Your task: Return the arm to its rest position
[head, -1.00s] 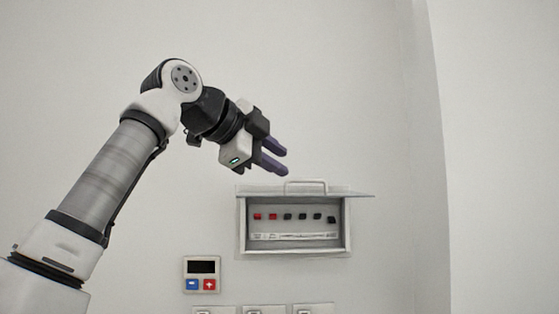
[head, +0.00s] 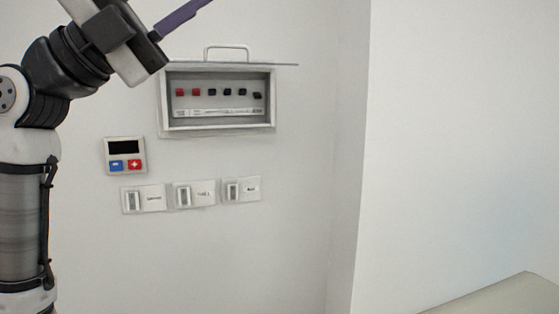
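My gripper (head: 184,18) is at the top left, up against the picture's upper edge. One purple finger shows, pointing up and to the right; the rest of the fingers is cut off or hidden, so I cannot tell how far they are apart. Nothing is seen in it. My arm stands upright along the left edge, bent at the top. The gripper overlaps the upper left corner of an open wall box (head: 272,128) in the picture.
The box holds a row of red and black switches and has a raised lid with a handle (head: 227,48). Below are a small panel (head: 125,147) with blue and red buttons and three labelled wall switches (head: 194,194). A pale surface (head: 500,297) is at lower right.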

